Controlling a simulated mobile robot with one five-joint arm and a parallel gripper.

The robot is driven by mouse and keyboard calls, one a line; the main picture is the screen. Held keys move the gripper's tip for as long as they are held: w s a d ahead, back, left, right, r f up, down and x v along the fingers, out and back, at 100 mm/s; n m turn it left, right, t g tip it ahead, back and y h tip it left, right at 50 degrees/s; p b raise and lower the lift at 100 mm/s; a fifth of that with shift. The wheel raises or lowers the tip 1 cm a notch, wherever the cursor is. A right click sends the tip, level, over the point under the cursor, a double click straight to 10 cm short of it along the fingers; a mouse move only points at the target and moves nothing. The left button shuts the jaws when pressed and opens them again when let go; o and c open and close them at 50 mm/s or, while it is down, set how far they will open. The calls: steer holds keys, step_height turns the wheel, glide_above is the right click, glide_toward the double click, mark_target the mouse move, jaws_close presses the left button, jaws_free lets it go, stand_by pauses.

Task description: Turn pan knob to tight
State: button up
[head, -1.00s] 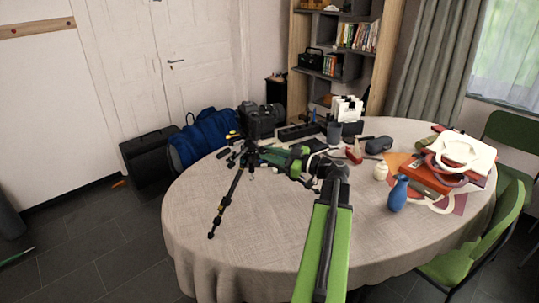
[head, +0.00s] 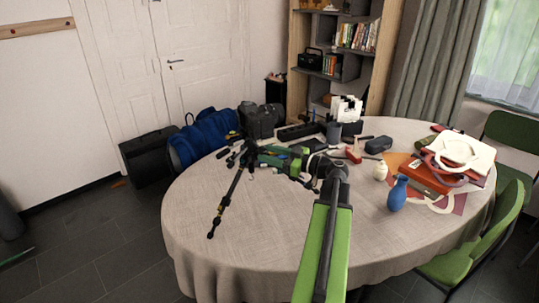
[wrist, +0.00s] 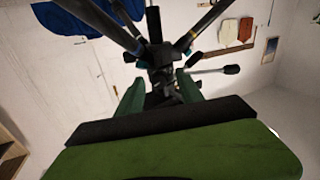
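A black tripod (head: 233,190) stands at the left side of the table, its lower leg reaching down in front of the tablecloth. My gripper (head: 254,157) is at the tripod's upper part. In the wrist view the tripod's legs spread toward the top of the picture and its dark head (wrist: 164,72) lies ahead of my gripper (wrist: 160,90). The two green fingers are apart, one on each side of a dark part of the head. A handle with a black grip (wrist: 231,70) sticks out to the right. The pan knob cannot be told apart clearly; contact is unclear.
The round table (head: 230,255) has a bare cloth at the front. A blue bag (head: 203,140) and a black case (head: 150,155) lie behind the tripod.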

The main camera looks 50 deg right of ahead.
steer(key=shift+s, duration=0.1)
steer(key=v, duration=1.7)
steer(key=shift+s+d+r, duration=0.1)
steer(key=shift+s, duration=0.05)
